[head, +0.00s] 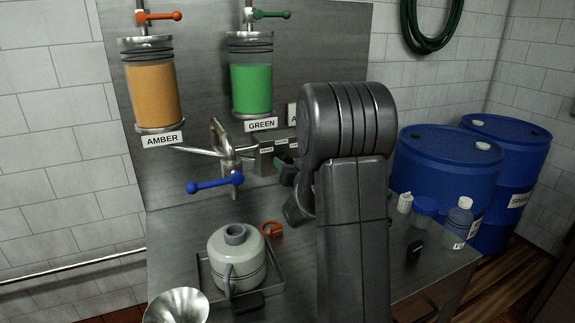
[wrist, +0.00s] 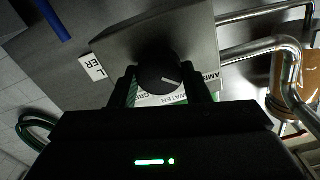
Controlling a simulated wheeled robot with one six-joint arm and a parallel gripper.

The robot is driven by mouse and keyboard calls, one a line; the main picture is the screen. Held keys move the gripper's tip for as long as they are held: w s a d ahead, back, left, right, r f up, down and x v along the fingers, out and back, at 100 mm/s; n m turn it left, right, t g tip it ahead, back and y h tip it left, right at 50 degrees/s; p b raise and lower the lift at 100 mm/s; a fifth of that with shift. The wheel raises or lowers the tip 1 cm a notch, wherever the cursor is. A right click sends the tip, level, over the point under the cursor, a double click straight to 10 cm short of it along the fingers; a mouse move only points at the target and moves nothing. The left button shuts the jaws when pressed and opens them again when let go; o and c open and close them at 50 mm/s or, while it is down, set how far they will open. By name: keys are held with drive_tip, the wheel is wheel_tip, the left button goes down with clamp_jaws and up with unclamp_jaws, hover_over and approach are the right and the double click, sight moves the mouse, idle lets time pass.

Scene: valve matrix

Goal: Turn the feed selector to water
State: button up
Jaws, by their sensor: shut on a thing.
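The feed selector is a dark round knob (wrist: 158,68) on a grey box in the wrist view. A white pointer mark on it points right and slightly down, roughly toward the partly visible AMBER label (wrist: 211,77). The WATER label (wrist: 178,101) lies below the knob, next to a partly hidden label that seems to read GREEN. My gripper (wrist: 163,82) has one finger on each side of the knob and is shut on it. In the head view the selector box (head: 265,160) shows behind the bench fittings; my arm hides the knob and most of my gripper.
An amber tank (head: 152,95) and a green tank (head: 251,88) hang on the back panel. A blue-handled tap (head: 215,184) stands left of the selector above a grey jug (head: 237,262). A funnel (head: 178,306) is at front left. Blue drums (head: 447,165) stand right.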

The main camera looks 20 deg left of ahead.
drive_tip(key=m+b, duration=0.3)
drive_tip(key=m, duration=0.6)
drive_tip(key=shift+w+d+f+m, duration=0.1)
drive_tip(key=shift+m, duration=0.3)
idle(0.4)
drive_tip(key=o, duration=1)
drive_tip(key=shift+c, duration=0.2)
drive_tip(key=b+v, duration=0.2)
drive_tip(key=v, duration=1.1)
drive_tip(key=shift+s+d+b, duration=0.25)
drive_tip(key=shift+d+b, duration=0.1)
drive_tip(key=shift+b, duration=0.05)
